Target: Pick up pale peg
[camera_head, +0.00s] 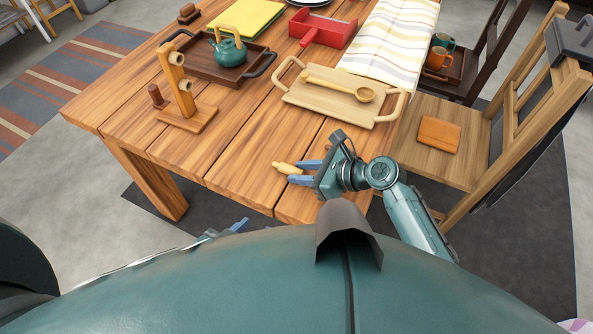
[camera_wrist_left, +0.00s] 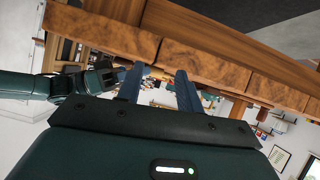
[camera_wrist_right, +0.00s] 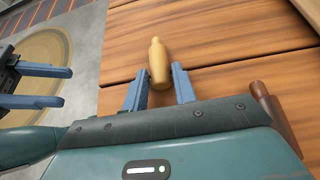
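The pale peg (camera_head: 285,168) lies on the wooden table near its front edge. In the right wrist view the peg (camera_wrist_right: 158,60) points away from me, with its near end between the fingertips. My right gripper (camera_head: 304,173) is open around that end, low over the table. Its fingers also show in the right wrist view (camera_wrist_right: 160,84); contact with the peg is not clear. My left gripper (camera_head: 238,226) is mostly hidden behind my body, below the table edge. In the left wrist view it (camera_wrist_left: 160,76) is open and empty.
A pale tray (camera_head: 335,102) with a wooden ladle lies beyond my right gripper. A wooden stand (camera_head: 186,117) is at the left. A reddish-brown rod-like thing (camera_wrist_right: 272,108) is right of my right gripper. A chair (camera_head: 440,118) stands at the right. The front table strip is mostly clear.

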